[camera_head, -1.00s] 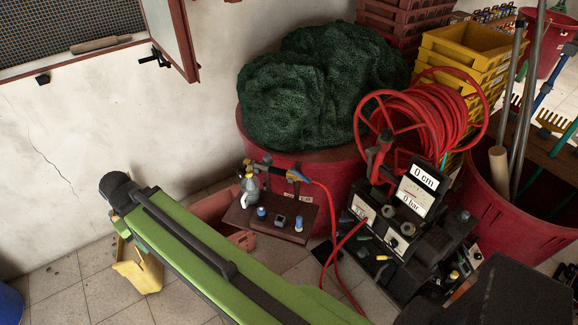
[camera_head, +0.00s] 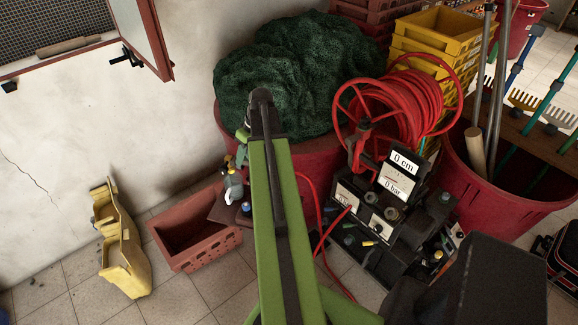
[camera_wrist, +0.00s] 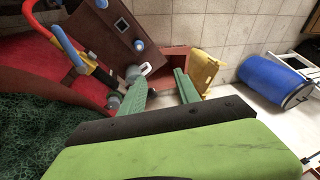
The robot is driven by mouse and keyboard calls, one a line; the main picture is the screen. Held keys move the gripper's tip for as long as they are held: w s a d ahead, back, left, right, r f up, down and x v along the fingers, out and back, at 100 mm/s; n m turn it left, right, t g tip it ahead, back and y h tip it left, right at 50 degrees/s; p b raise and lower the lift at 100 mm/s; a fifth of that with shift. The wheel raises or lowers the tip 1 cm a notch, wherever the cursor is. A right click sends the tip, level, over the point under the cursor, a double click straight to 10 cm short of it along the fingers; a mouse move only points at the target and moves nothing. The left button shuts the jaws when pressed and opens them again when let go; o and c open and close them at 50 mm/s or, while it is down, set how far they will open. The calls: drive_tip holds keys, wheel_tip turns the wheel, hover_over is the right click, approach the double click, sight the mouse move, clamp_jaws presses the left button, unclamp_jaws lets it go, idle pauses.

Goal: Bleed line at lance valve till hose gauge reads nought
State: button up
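The pump unit (camera_head: 385,225) stands on the floor at centre right, with white displays reading "0 cm" (camera_head: 403,162) and "0 bar" (camera_head: 396,189). A red hose (camera_head: 314,205) runs beside it. In the wrist view the lance (camera_wrist: 72,48), yellow, blue and red, lies at upper left beside a brown board (camera_wrist: 103,35) with blue knobs. My gripper (camera_wrist: 160,82) has two green fingers, apart, with no object visibly held between them. A grey-white fitting (camera_wrist: 138,71) on the board is close to the left finger. My arm hides most of the board and lance in the head view.
A red tub (camera_head: 314,160) holding green netting (camera_head: 290,75) stands behind my arm. A red hose reel (camera_head: 400,105) rises behind the pump. A blue barrel (camera_wrist: 272,80) shows in the wrist view.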

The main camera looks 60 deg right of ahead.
drive_tip(key=s+d+r+t, duration=0.2)
drive_tip(key=s+d, duration=1.4)
drive_tip(key=d, duration=0.1)
drive_tip(key=shift+m+h, duration=0.3)
drive_tip(key=shift+h, duration=0.1)
drive_tip(key=b+x, duration=1.5)
drive_tip(key=x, duration=0.2)
drive_tip(key=shift+f, duration=0.2)
drive_tip(key=shift+w+f+b, duration=0.25)
drive_tip(key=shift+b, duration=0.05)
drive_tip(key=shift+a, duration=0.1)
clamp_jaws()
